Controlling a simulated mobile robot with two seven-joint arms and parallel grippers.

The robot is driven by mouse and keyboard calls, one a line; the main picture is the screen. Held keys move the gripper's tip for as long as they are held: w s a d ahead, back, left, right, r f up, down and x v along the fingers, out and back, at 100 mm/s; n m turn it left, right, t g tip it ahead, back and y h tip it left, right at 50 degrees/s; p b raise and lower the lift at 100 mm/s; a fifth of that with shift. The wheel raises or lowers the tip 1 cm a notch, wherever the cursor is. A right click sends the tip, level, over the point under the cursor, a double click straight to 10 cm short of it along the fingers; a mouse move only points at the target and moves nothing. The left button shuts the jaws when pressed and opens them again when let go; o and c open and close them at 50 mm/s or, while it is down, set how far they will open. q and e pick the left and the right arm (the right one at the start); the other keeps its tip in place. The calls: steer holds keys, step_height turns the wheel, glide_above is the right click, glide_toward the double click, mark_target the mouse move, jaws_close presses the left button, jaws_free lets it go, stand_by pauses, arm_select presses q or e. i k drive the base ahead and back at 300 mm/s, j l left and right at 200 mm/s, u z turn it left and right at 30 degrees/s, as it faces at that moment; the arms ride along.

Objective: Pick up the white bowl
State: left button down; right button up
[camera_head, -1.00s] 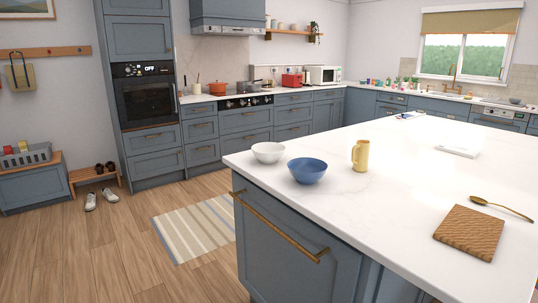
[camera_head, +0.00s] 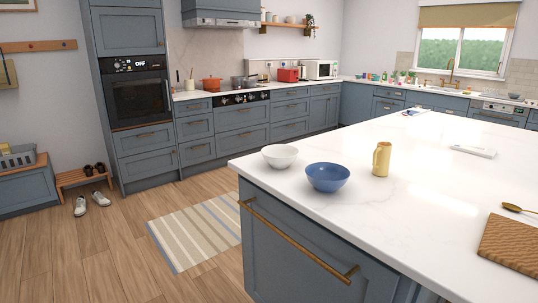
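The white bowl (camera_head: 279,156) stands upright near the far left corner of the white island worktop (camera_head: 400,225). It looks empty. A blue bowl (camera_head: 327,177) stands just in front of it and to its right, with a small gap or near touch that I cannot fully tell. Neither of my grippers shows in the head view.
A yellow jug (camera_head: 381,159) stands right of the blue bowl. A wooden board (camera_head: 512,243) and a gold spoon (camera_head: 517,209) lie at the right. A white flat object (camera_head: 473,151) lies farther back. A striped rug (camera_head: 197,228) covers floor left of the island.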

mark_target(280, 158)
steer(key=i+j, duration=0.65)
steer(key=j, duration=0.2)
